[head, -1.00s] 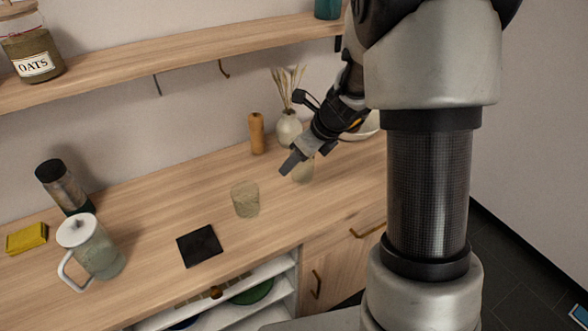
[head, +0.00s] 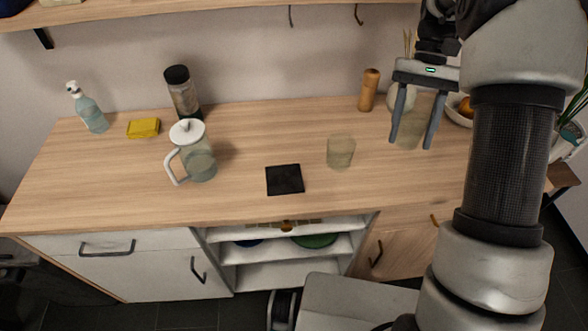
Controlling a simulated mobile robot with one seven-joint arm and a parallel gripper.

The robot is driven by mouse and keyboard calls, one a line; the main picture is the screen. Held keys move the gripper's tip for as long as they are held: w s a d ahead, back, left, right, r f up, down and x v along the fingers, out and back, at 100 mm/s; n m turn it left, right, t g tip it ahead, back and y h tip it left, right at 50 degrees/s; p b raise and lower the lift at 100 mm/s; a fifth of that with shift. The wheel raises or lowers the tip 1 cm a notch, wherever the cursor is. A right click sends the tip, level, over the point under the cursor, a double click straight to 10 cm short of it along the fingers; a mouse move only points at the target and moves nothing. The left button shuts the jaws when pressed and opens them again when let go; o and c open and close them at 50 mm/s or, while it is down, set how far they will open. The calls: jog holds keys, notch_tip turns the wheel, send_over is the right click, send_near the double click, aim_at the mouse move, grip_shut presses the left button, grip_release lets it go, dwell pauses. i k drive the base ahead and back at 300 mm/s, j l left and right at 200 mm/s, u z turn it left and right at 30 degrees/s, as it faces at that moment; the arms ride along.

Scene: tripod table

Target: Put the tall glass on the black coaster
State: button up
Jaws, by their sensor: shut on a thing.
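The tall glass (head: 410,122) is a see-through, faintly tinted tumbler near the right part of the counter. My gripper (head: 411,142) points down over it, with one finger on each side, and is shut on it. Whether the glass's base touches the counter is hard to tell. The black coaster (head: 285,180) is a flat dark square lying bare near the counter's front edge, to the left of my gripper. A shorter glass (head: 340,152) stands between the coaster and my gripper.
A lidded pitcher (head: 197,160) stands left of the coaster. Behind it are a dark-lidded bottle (head: 182,93), a yellow sponge (head: 143,128) and a spray bottle (head: 90,108). A wooden mill (head: 369,90) and white vase stand at the back. A bowl (head: 460,110) is partly hidden by my arm.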

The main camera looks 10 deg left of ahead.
aim_at(284, 178)
jog(key=k+j+u, duration=0.1)
jog(key=u, duration=0.25)
jog(key=j+u, duration=0.55)
jog(key=u, duration=0.2)
